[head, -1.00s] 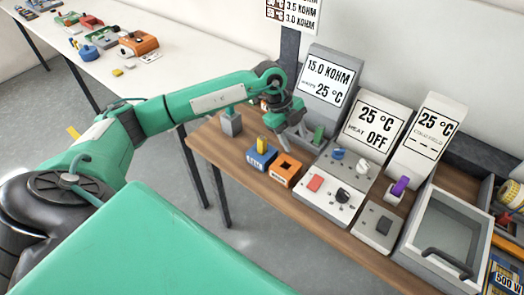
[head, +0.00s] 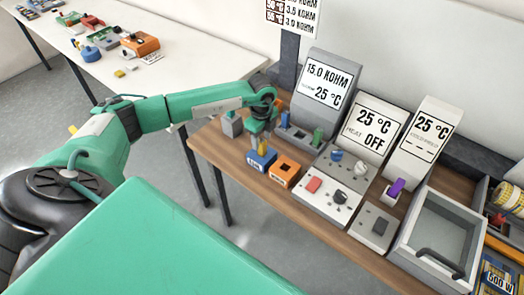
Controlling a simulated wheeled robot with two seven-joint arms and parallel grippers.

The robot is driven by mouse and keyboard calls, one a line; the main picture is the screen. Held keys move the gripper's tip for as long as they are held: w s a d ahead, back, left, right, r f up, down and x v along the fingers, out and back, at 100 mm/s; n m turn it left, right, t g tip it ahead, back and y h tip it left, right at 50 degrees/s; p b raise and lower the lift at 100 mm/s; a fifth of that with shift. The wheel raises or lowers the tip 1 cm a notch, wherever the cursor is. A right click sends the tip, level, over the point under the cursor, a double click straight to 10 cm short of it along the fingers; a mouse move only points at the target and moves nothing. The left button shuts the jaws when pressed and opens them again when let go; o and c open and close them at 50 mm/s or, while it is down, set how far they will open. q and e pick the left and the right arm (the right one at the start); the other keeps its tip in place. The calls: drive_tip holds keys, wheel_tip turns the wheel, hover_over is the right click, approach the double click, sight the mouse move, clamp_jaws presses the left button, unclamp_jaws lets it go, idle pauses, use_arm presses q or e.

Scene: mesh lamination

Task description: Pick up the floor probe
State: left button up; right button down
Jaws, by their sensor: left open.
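No label in view lets me tell which piece is the floor probe. A yellow upright piece (head: 262,147) stands in a small blue block (head: 260,161) with a white label, near the wood table's front left. My left gripper (head: 261,139) is open and points down right at the yellow piece. The overlap hides whether they touch. A green upright piece (head: 317,136) stands at the base of the 15.0 KOHM meter (head: 323,90). A purple piece (head: 397,187) sits in a holder in front of the right display. My right gripper is out of view.
An orange block (head: 284,171) with a dark opening stands beside the blue block. A grey block (head: 232,125) stands at the left corner. The HEAT display (head: 373,130), a control box with a red button (head: 313,185) and a grey drawer box (head: 437,235) fill the right.

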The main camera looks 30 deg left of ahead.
sight(262, 146)
use_arm(q)
drive_tip(key=shift+f+p, duration=0.3)
drive_tip(key=shift+p, duration=0.05)
wheel_tip(262, 146, down, 3)
drive_tip(key=shift+w+f+p, duration=0.1)
drive_tip(key=shift+f+p, duration=0.1)
drive_tip(key=shift+p, duration=0.7)
drive_tip(key=shift+f, duration=0.45)
clamp_jaws()
